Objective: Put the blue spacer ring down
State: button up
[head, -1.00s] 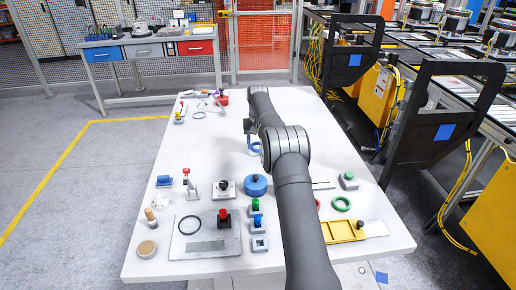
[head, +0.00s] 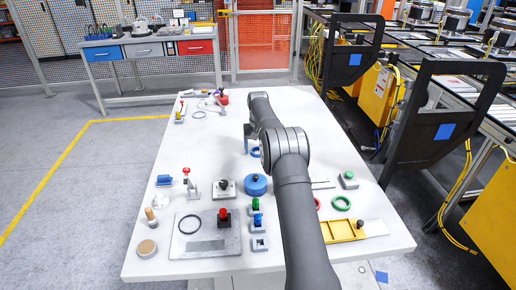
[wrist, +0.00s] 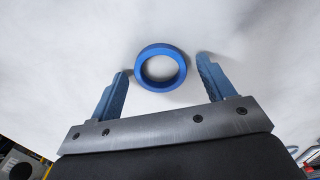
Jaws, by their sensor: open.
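The blue spacer ring (wrist: 141,74) lies on the white table just ahead of and between my fingertips in the wrist view. Bare table shows through its hole, and there is a gap between it and each finger. In the head view the ring (head: 255,152) is partly hidden behind my arm. My gripper (wrist: 160,75) is open, its two blue fingers spread on either side and holding nothing. In the head view my gripper (head: 247,144) is mostly hidden by the wrist, with a blue finger showing left of the ring.
The white table (head: 190,145) is bare around the ring.

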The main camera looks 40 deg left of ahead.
notch_tip(320, 180, up, 11)
jog(key=shift+r, duration=0.2)
jog(key=shift+o, duration=0.6)
jog(key=shift+r, duration=0.35)
jog(key=s+a+r+m+t+h, duration=0.15)
jog(key=s+r+m+t, duration=0.25)
jog(key=s+m, duration=0.55)
jog(key=w+f+m, duration=0.1)
jog(key=w+f, duration=0.2)
jog(key=f, duration=0.2)
jog(key=w+f+m, duration=0.1)
jog(key=w+f, duration=0.1)
jog(key=f, duration=0.3)
jog(key=w+d+f+m, duration=0.1)
jog(key=w+f, duration=0.2)
jog(key=f, duration=0.3)
jog(key=shift+w+f, duration=0.1)
jog(key=shift+w, duration=0.2)
jog(key=c, duration=1.1)
jog(key=shift+c, duration=0.2)
